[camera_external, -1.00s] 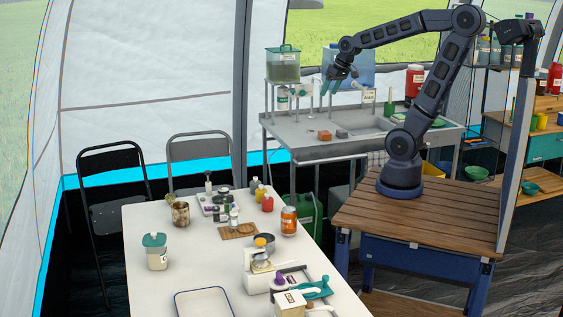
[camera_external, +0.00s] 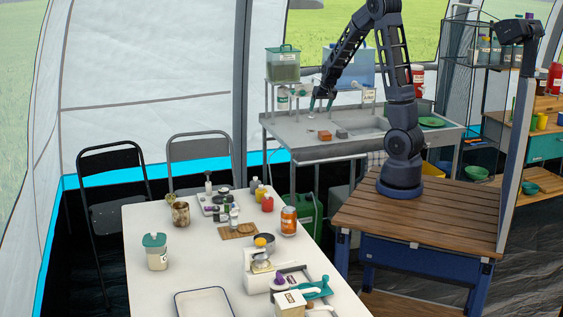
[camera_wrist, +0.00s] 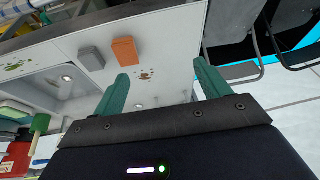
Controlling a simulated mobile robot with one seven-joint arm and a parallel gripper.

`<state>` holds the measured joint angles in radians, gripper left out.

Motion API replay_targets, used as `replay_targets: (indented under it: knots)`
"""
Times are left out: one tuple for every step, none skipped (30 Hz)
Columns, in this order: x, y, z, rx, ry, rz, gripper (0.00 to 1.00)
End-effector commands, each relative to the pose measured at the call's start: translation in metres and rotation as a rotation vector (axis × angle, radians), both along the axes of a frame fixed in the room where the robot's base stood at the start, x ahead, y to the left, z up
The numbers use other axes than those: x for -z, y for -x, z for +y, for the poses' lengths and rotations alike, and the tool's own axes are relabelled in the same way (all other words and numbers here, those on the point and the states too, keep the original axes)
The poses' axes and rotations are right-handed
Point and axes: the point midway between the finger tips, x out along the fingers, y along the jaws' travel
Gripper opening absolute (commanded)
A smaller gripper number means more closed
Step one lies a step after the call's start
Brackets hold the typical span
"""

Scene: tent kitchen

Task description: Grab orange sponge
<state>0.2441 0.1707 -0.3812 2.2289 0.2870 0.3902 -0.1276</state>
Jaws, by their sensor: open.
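The orange sponge (camera_external: 324,135) lies on the grey sink counter (camera_external: 290,131), left of the basin. In the wrist view the sponge (camera_wrist: 126,50) shows ahead of the fingers, nearer the left one. My gripper (camera_external: 321,104) is above the counter, a little over and to the left of the sponge, apart from it. Its two green fingers are spread, and the wrist view shows the gripper (camera_wrist: 162,85) open with nothing between the fingertips. A grey block (camera_external: 341,134) lies just right of the sponge; it also shows in the wrist view (camera_wrist: 92,57).
The sink basin (camera_external: 365,124) is right of the blocks, and a green plate (camera_external: 431,122) lies farther right. A clear container with a green lid (camera_external: 283,67) stands on a raised shelf behind. The counter left of the sponge is mostly clear.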

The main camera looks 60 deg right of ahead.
Motion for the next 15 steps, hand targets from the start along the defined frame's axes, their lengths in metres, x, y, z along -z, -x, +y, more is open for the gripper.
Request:
replay_targets:
  knots:
    - [0.014, 0.0, -0.017, 0.028, 0.01, 0.013, 0.75]
    - [0.02, 0.0, -0.026, 0.045, 0.017, 0.016, 0.75]
    - [0.028, 0.0, -0.038, 0.062, 0.027, 0.021, 0.75]
    - [0.034, 0.001, -0.046, 0.075, 0.034, 0.025, 0.75]
    - [0.038, 0.001, -0.053, 0.086, 0.041, 0.028, 0.75]
    - [0.045, 0.003, -0.062, 0.102, 0.048, 0.034, 0.75]
    - [0.049, 0.003, -0.068, 0.112, 0.055, 0.035, 0.75]
    - [0.053, 0.004, -0.074, 0.12, 0.059, 0.038, 0.75]
    - [0.056, 0.005, -0.079, 0.129, 0.065, 0.041, 0.75]
    - [0.058, 0.005, -0.083, 0.134, 0.069, 0.042, 0.75]
    - [0.061, 0.006, -0.086, 0.138, 0.072, 0.044, 0.75]
    - [0.063, 0.006, -0.089, 0.143, 0.076, 0.045, 0.75]
    - [0.064, 0.006, -0.091, 0.146, 0.077, 0.045, 0.75]
    - [0.066, 0.006, -0.092, 0.146, 0.079, 0.046, 0.75]
    - [0.068, 0.006, -0.094, 0.148, 0.079, 0.047, 0.75]
